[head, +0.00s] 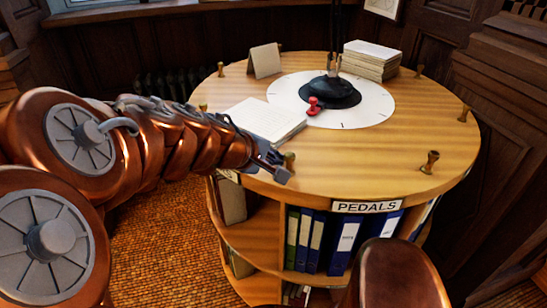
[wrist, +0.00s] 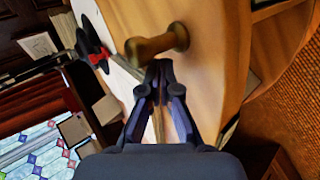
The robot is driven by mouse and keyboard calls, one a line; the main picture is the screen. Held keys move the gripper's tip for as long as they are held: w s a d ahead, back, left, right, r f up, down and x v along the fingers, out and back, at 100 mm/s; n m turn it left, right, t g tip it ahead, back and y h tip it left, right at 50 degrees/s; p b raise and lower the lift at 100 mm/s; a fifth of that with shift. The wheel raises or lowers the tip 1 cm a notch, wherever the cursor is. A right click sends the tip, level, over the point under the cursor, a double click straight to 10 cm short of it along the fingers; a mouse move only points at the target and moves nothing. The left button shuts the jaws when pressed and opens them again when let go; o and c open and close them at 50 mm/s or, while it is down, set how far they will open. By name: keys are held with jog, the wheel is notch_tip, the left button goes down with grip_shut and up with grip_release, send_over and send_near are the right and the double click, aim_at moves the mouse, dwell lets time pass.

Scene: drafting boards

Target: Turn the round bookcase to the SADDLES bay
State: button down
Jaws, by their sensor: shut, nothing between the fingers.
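The round bookcase (head: 345,170) has a wooden top with brass pegs around its rim. The bay facing the front carries a PEDALS label (head: 367,207) and holds upright binders. No SADDLES label is readable in either view. My gripper (head: 282,175) is at the left front of the rim, beside a brass peg (head: 289,160). In the wrist view the shut fingertips (wrist: 160,68) are just beside that peg (wrist: 157,44), with nothing between them. I cannot tell whether they touch it.
On the top are a white dial disc (head: 378,98) with a black lamp base (head: 330,93), a small red item (head: 314,106), an open book (head: 262,122), a stack of books (head: 371,60) and a standing card (head: 264,61). Dark panelling stands close behind and right.

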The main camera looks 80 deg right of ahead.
aim_at(298, 177)
jog(key=shift+s+a+f+b, duration=0.1)
jog(key=shift+s+a+b, duration=0.05)
jog(key=shift+s+b, duration=0.3)
jog(key=shift+s+a+f+b, duration=0.1)
jog(key=shift+s+b, duration=0.15)
jog(key=shift+s, duration=0.3)
jog(key=shift+s+a+r+n+b, duration=0.1)
jog(key=shift+s+a+b, duration=0.1)
jog(key=shift+s, duration=0.45)
jog(key=shift+s+a+r+n+b, duration=0.1)
jog(key=shift+s+b, duration=0.15)
jog(key=shift+s, duration=0.35)
jog(key=shift+s+a+n+b, duration=0.1)
jog(key=shift+s+a+b, duration=0.1)
jog(key=shift+s, duration=0.45)
jog(key=shift+w+r, duration=0.1)
jog(key=shift+w, duration=0.05)
jog(key=shift+w+d+r, duration=0.1)
jog(key=shift+w+r, duration=0.4)
jog(key=shift+r, duration=0.05)
notch_tip(298, 177, up, 8)
jog(key=p, duration=0.8)
jog(key=shift+f, duration=0.15)
